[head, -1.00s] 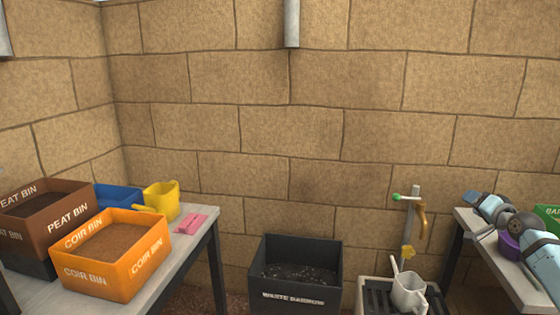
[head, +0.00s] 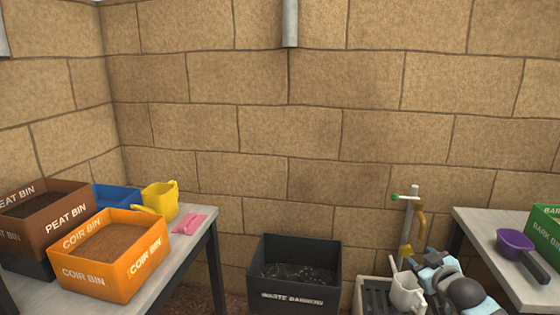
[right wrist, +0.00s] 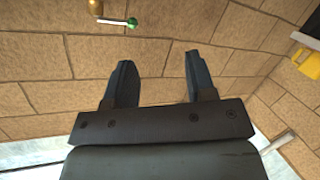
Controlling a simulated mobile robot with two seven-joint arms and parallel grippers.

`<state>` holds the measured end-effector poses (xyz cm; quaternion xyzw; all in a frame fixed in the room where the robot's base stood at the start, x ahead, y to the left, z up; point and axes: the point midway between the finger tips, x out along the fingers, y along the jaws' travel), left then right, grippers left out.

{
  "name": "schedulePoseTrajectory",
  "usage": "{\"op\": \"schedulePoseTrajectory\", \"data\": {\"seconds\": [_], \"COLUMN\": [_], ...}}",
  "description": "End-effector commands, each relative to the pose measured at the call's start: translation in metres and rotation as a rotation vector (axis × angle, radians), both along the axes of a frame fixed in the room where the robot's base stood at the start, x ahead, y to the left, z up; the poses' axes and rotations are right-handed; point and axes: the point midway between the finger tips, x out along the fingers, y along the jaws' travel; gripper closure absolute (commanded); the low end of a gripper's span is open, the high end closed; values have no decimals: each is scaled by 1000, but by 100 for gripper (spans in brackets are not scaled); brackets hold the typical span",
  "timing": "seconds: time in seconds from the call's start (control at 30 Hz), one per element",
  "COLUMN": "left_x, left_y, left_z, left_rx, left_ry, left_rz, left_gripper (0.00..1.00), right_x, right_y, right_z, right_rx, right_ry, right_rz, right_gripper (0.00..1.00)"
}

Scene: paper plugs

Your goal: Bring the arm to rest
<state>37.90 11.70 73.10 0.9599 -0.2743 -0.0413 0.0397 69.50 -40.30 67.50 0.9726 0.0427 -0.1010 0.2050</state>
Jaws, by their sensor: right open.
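My right arm comes in at the lower right of the head view, and its gripper (head: 428,262) is near the tap and the white jug. In the right wrist view the right gripper (right wrist: 157,72) is open, its two dark fingers apart with nothing between them. The stone wall (right wrist: 160,30) lies beyond the fingers. The fingertips are hard to make out in the head view. My left gripper does not show.
The right table (head: 480,228) carries a purple scoop (head: 514,242) and a green bark bin (head: 546,222). A white jug (head: 406,294), a tap (head: 421,226) and a black waste barrow (head: 295,275) stand between the tables. An orange coir bin (head: 110,260) sits on the left table (head: 200,222).

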Motion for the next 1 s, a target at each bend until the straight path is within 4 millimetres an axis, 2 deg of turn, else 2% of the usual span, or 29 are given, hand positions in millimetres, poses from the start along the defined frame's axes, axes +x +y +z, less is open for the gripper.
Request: {"op": "schedulePoseTrajectory", "data": {"seconds": [0.03,0.2,0.3,0.43,0.6,0.8,0.87,1.0], "left_x": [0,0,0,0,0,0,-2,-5], "left_y": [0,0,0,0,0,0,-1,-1], "left_z": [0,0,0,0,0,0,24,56], "left_rx": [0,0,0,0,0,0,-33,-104], "left_ry": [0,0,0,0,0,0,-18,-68], "left_rz": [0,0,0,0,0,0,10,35], "left_gripper": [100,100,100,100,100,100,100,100], "right_x": [-20,-90,-137,-197,-260,-321,-319,-322], "right_y": [32,124,173,224,263,288,287,287], "right_z": [-11,-28,-27,-13,16,60,81,112], "right_rx": [25,119,190,290,410,547,565,622], "right_ry": [8,25,29,29,21,1,-26,-95], "right_rz": [47,182,255,332,394,436,430,420], "right_gripper": [49,49,49,49,49,49,49,49]}}
